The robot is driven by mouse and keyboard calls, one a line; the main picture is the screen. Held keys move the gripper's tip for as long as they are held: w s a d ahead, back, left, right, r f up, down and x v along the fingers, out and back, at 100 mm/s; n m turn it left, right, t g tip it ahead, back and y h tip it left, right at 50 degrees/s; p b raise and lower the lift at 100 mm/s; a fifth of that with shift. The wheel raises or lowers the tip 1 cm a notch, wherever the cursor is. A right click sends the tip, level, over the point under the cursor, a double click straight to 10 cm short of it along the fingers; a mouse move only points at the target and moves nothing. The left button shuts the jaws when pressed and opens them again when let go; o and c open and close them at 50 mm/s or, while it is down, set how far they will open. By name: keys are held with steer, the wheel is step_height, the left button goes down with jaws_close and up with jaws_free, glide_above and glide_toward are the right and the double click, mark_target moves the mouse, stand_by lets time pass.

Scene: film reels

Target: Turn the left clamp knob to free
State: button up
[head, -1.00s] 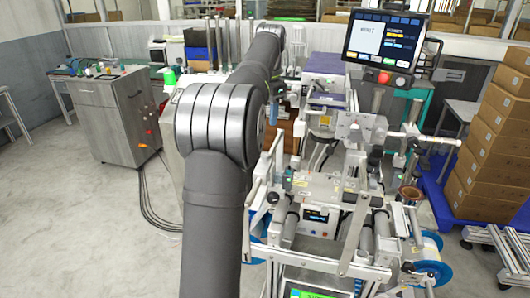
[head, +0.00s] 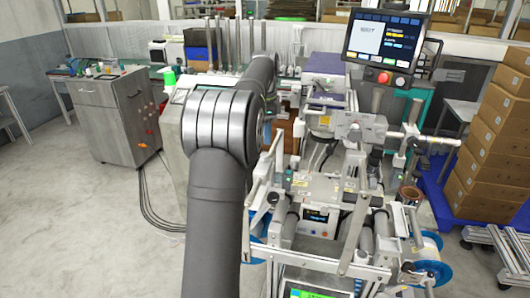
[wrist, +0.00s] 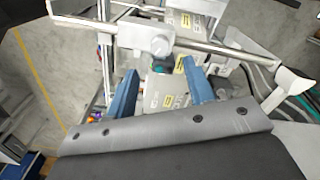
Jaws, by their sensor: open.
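In the wrist view my gripper (wrist: 161,88) is open, its two blue fingers spread apart with nothing held between them. Beyond the fingers is a grey machine part with a yellow label (wrist: 172,100). A small dark round part (wrist: 180,66) lies just beyond the gap; I cannot tell whether it is the left clamp knob. In the head view the film machine (head: 322,188) stands right of my arm. My arm hides my gripper there, and I cannot make out the clamp knob.
A metal bar (wrist: 205,47) with a pale block (wrist: 158,45) crosses the wrist view just beyond the fingers. In the head view a monitor (head: 385,45) stands above the machine. Stacked cartons (head: 500,125) are at right, a grey cabinet (head: 112,122) at left.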

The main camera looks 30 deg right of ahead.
mark_target(265, 154)
step_height(265, 154, down, 8)
steer(key=shift+r, duration=0.2)
steer(key=c, duration=1)
